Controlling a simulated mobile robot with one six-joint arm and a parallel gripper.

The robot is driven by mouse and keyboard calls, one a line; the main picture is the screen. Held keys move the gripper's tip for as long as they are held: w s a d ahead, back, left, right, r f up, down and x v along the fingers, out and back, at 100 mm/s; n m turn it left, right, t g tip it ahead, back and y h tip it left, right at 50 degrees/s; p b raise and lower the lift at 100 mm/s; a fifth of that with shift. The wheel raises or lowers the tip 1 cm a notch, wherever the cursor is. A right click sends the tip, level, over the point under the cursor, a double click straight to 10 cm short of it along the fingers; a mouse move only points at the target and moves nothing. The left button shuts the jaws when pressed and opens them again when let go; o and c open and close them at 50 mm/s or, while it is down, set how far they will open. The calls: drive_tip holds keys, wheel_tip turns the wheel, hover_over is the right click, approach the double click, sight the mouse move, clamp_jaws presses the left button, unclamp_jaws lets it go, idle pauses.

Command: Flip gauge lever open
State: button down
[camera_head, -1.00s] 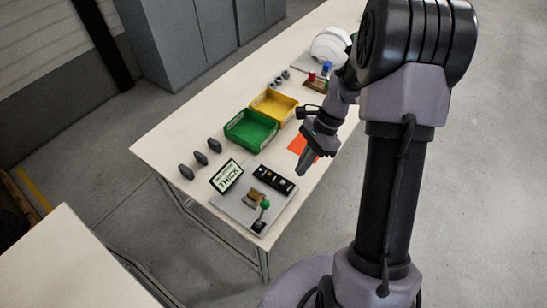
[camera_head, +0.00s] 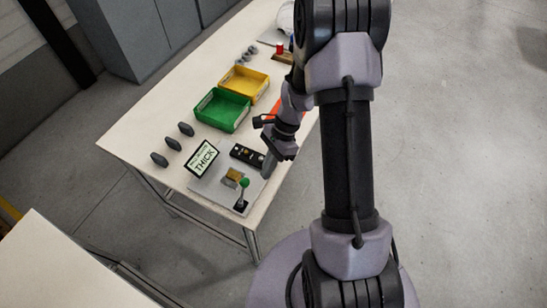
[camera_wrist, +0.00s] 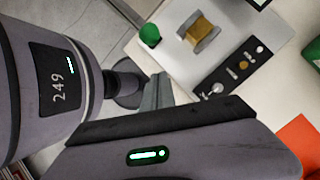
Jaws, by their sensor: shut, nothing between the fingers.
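The gauge stands on a grey plate (camera_head: 209,187) at the near end of the white table. Its lever has a green ball knob (camera_head: 244,182) on a thin upright stem above a black base (camera_head: 241,204). The knob also shows in the wrist view (camera_wrist: 150,35). A brass-coloured block (camera_head: 232,176) sits beside the lever; in the wrist view it is a spool-like piece (camera_wrist: 203,30). A black panel with buttons (camera_wrist: 236,70) lies next to it. My gripper (camera_head: 268,166) is shut and empty, above the plate's right edge, apart from the knob. Its fingers show in the wrist view (camera_wrist: 156,92).
A display reading THICK (camera_head: 202,157) stands at the plate's back left. Several dark grey pieces (camera_head: 172,144) stand left of it. Green (camera_head: 221,110) and yellow (camera_head: 245,83) bins and an orange mat (camera_wrist: 300,140) lie farther along the table.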

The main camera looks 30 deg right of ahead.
sight(243, 191)
drive_tip(key=shift+a+r, duration=0.3)
drive_tip(key=shift+a, duration=0.55)
drive_tip(key=shift+a+r, duration=0.25)
drive_tip(key=shift+a, duration=0.55)
drive_tip(key=shift+r, duration=0.1)
